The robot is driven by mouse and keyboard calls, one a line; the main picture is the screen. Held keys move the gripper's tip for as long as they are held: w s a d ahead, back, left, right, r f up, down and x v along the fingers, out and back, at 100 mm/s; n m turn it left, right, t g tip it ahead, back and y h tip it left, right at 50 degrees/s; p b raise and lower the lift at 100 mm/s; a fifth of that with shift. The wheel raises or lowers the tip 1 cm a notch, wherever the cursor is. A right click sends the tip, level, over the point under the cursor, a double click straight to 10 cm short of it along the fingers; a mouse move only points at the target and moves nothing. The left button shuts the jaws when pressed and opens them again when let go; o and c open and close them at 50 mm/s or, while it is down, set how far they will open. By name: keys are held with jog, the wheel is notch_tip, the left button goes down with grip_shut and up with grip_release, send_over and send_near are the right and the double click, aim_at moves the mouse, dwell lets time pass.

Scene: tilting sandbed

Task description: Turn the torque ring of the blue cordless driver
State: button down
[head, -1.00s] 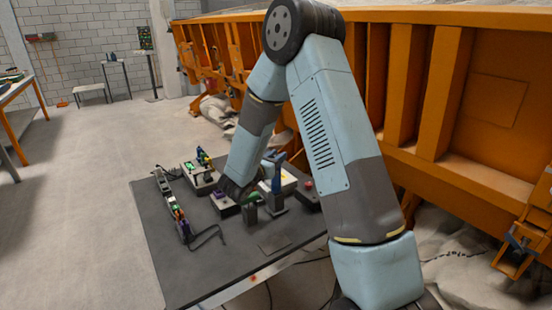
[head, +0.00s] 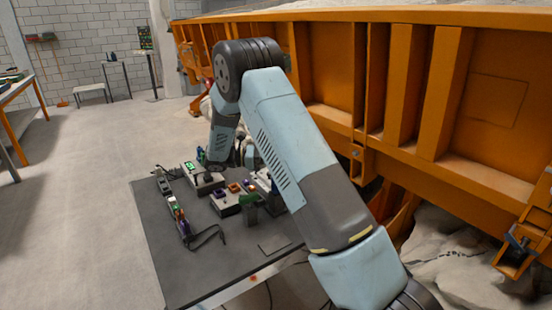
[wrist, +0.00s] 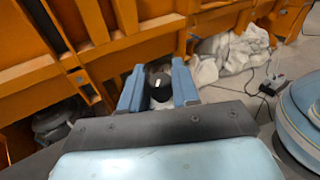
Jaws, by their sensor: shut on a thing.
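My gripper (wrist: 158,78) shows in the wrist view with its two blue fingers closed around a dark, rounded thing (wrist: 160,92) with a small white mark. Only the end of that thing shows; I cannot tell whether it is part of the blue cordless driver or its torque ring. In the head view my arm hides the gripper and what it holds. I cannot make out the blue driver clearly in either view.
A dark table (head: 185,270) carries several small devices, among them a grey box with a green display (head: 190,167) and a dark green block (head: 249,214). A row of parts (head: 178,212) lies at the left. The orange sandbed frame (head: 470,160) stands close behind. The table's front is mostly clear.

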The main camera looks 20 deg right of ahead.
jog(key=m+g+y, duration=0.1)
jog(key=m+g, duration=0.1)
jog(key=g, duration=0.1)
jog(key=m+g+y, duration=0.2)
jog(key=m+g, duration=0.1)
jog(key=g, duration=0.1)
jog(key=shift+y, duration=0.4)
jog(key=c, duration=0.9)
grip_release()
jog(key=shift+m, duration=0.3)
jog(key=shift+c, duration=0.2)
jog(key=shift+w+g, duration=0.1)
jog(key=shift+g, duration=0.2)
